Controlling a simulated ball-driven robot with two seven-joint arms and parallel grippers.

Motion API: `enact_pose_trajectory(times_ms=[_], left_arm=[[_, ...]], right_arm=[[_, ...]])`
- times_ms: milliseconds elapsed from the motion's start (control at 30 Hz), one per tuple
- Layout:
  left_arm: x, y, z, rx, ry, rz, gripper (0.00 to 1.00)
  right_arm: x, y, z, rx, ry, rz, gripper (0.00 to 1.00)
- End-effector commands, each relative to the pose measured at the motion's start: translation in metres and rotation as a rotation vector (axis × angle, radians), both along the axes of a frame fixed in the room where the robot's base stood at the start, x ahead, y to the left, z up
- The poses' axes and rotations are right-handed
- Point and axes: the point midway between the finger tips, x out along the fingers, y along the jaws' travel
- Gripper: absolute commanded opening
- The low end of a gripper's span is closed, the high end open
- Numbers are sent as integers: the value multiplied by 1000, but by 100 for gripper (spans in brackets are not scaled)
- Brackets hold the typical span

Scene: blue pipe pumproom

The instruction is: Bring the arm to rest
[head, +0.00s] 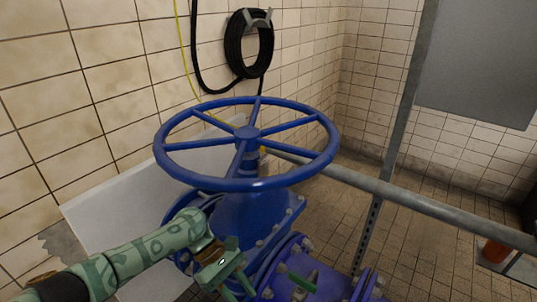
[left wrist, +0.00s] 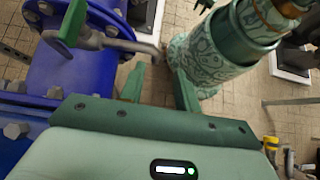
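My left arm comes in from the lower left in the head view. Its green gripper (head: 236,272) is beside the lower blue valve body (head: 245,215), below the large blue handwheel (head: 248,132), and apart from the wheel rim. In the left wrist view the two green fingers of the gripper (left wrist: 159,82) stand apart with nothing between them. A small lever with a green grip (left wrist: 72,22) is beside the fingers, on the blue pipe side; the green grip also shows in the head view (head: 298,279).
A blue flanged pipe (head: 308,275) runs below the valve. A grey rail (head: 410,200) and an upright post (head: 392,150) stand to the right. A coiled black hose (head: 238,46) hangs on the tiled wall. Tiled floor is open beyond the post.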

Motion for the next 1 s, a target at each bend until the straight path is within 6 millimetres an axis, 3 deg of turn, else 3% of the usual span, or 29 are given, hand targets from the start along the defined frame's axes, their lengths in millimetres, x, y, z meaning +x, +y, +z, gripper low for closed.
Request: enact_pose_trajectory(times_ms=[267,433,533,667,800,900,1000], left_arm=[[-16,3,-66,-4,-145,16,33],[-41,15,-132,28,-300,3,33],[-72,32,-183,77,-419,-36,33],[-145,71,-258,183,-597,-182,33],[-251,119,-314,287,-741,-457,33],[-331,149,-333,318,-801,-684,33],[-401,168,-339,308,-837,-891,33]], right_arm=[[7,-7,5,-8,-13,2,33],[7,-6,11,-7,-15,1,33],[9,-4,15,-5,-19,0,33],[11,1,22,2,-24,-3,33],[13,5,28,6,-30,-5,33],[14,5,32,5,-32,-4,33],[15,4,35,4,-34,-3,33]])
